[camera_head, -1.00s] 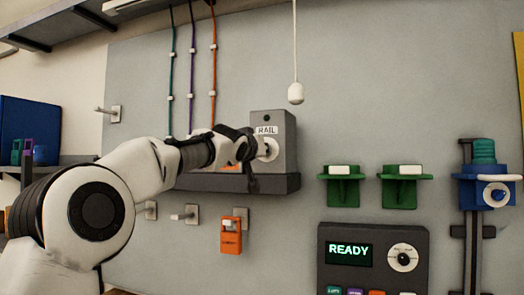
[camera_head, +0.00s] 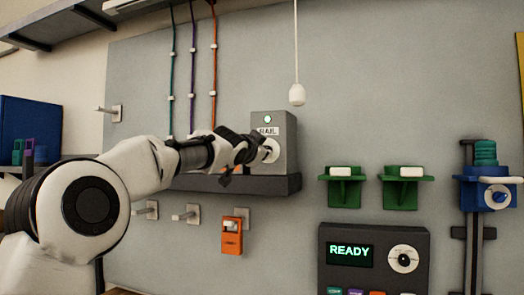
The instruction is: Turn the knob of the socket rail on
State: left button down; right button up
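The socket rail's grey box (camera_head: 285,128), labelled RAIL, is mounted on the wall panel above a dark rail (camera_head: 272,185). A small light (camera_head: 267,119) on its top front glows green. Its white knob (camera_head: 270,151) is on the box's front, partly hidden by my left gripper (camera_head: 258,152). The gripper's fingers are at the knob's left side; whether they touch or grip it cannot be seen. My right gripper is out of view.
An orange device (camera_head: 232,235) hangs below the rail. A console reading READY (camera_head: 349,253) and two green brackets (camera_head: 343,185) are to the right. A white pull cord (camera_head: 296,94) hangs above right of the box. Empty pegs (camera_head: 187,214) stick out below.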

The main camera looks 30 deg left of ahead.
pick_arm(q)
jog(key=shift+s+r+m, duration=0.1)
jog(key=shift+r+m, duration=0.2)
jog(key=shift+m, duration=0.3)
jog(key=c, duration=1.2)
grip_release()
jog(key=shift+w+f, duration=0.2)
jog(key=shift+w, duration=0.05)
